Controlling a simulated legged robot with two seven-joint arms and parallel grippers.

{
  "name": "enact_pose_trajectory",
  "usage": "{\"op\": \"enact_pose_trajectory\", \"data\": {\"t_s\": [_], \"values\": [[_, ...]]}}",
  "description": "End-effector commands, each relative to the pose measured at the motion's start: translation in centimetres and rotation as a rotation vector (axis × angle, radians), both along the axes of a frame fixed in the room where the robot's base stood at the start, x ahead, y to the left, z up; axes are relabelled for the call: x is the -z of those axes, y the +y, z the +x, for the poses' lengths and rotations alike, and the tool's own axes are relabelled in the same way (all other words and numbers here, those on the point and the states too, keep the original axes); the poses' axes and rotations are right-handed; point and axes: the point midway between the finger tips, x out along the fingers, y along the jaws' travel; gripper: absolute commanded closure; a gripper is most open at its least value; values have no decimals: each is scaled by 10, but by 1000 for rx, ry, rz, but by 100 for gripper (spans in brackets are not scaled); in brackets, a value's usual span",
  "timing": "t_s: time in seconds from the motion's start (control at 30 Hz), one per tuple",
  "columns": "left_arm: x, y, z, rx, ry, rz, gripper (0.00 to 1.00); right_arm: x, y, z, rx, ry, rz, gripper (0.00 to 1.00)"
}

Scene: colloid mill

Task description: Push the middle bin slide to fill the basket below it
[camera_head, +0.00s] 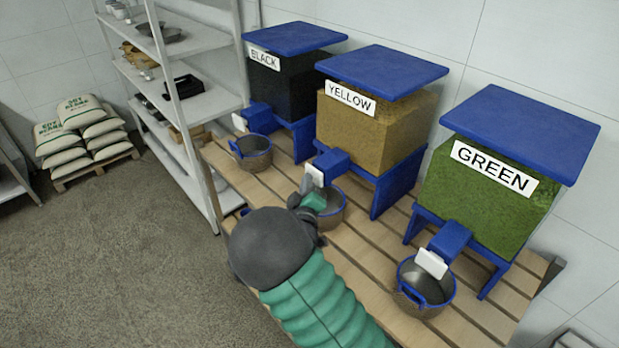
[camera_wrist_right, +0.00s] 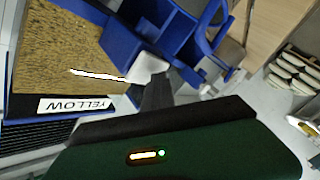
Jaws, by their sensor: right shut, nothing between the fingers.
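The middle bin (camera_head: 366,120) is labelled YELLOW, with tan grain and a blue lid. Its blue chute (camera_head: 331,162) ends in a white slide (camera_head: 314,175). The basket (camera_head: 331,211) below is metal with a blue rim, partly hidden by my right gripper; I cannot tell what it holds. My right gripper (camera_head: 309,203) is shut and empty, just in front of and below the slide. In the right wrist view its dark fingertips (camera_wrist_right: 157,90) are close beside the white slide (camera_wrist_right: 148,68); I cannot tell if they touch. My left gripper is out of view.
The black bin (camera_head: 285,84) with its basket (camera_head: 252,155) stands to the left. The green bin (camera_head: 480,205) with its basket (camera_head: 425,292) stands to the right. All are on a slatted wooden table (camera_head: 385,232). A metal shelf (camera_head: 200,104) and stacked sacks (camera_head: 80,130) are beyond.

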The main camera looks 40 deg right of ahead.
Motion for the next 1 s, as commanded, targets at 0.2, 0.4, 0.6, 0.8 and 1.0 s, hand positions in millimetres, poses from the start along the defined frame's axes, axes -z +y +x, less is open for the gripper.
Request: {"op": "enact_pose_trajectory", "data": {"t_s": [0.2, 0.4, 0.6, 0.8, 1.0], "values": [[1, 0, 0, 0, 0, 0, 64, 0, -4, 0, 2, -1, -1, 100], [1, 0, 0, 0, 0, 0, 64, 0, -6, 0, 1, -1, -1, 100], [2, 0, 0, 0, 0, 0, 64, -1, -9, 0, 3, -2, 0, 100], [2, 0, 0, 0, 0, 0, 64, -1, -9, 0, 3, -1, -1, 100], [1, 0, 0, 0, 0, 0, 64, -1, -6, 0, 2, -1, -1, 100]]}}
